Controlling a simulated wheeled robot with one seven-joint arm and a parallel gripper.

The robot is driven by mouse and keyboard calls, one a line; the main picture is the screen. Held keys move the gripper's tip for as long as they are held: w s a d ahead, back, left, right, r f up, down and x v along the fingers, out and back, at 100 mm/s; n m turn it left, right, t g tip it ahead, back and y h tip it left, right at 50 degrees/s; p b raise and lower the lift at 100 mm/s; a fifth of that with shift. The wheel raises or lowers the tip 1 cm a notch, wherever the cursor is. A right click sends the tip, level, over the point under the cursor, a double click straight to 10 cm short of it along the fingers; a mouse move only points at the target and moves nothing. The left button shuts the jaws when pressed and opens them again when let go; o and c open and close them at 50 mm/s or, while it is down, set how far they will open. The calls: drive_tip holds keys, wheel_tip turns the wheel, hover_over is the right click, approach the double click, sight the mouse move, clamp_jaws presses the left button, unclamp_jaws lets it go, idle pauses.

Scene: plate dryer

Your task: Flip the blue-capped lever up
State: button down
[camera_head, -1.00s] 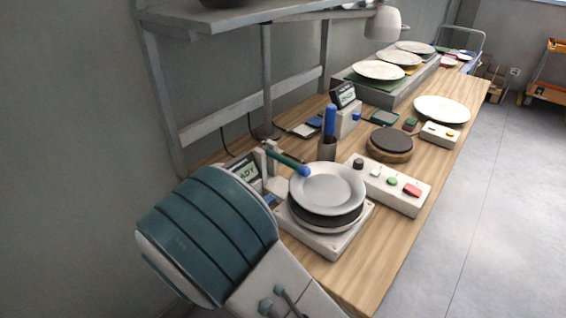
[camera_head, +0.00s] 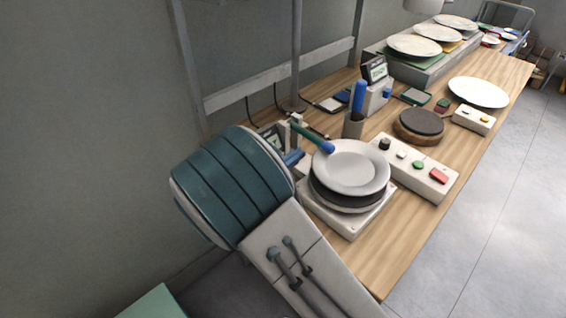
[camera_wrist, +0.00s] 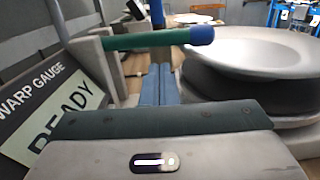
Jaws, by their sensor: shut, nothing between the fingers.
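The lever is a green rod (camera_head: 311,137) with a blue cap (camera_head: 327,147). It runs from a grey bracket (camera_head: 296,125), dipping slightly toward the cap, which is beside the rim of a white plate (camera_head: 350,167). In the wrist view the green rod (camera_wrist: 150,40) and blue cap (camera_wrist: 201,35) cross above my fingers. My gripper (camera_wrist: 155,84) is shut and empty, with its blue fingers pointing forward below the rod. It also shows in the head view (camera_head: 293,158), partly hidden by my wrist. I cannot tell whether the fingers touch the rod.
A gauge reading READY (camera_wrist: 70,125) stands close on the left. The plate rests on a dark disc and a white base (camera_head: 352,225) to the right.

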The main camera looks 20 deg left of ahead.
sight(309, 136)
drive_tip(key=shift+x, duration=1.65)
drive_tip(key=shift+r+n+p, duration=0.3)
drive_tip(key=shift+n+p, duration=0.1)
drive_tip(key=shift+p, duration=0.45)
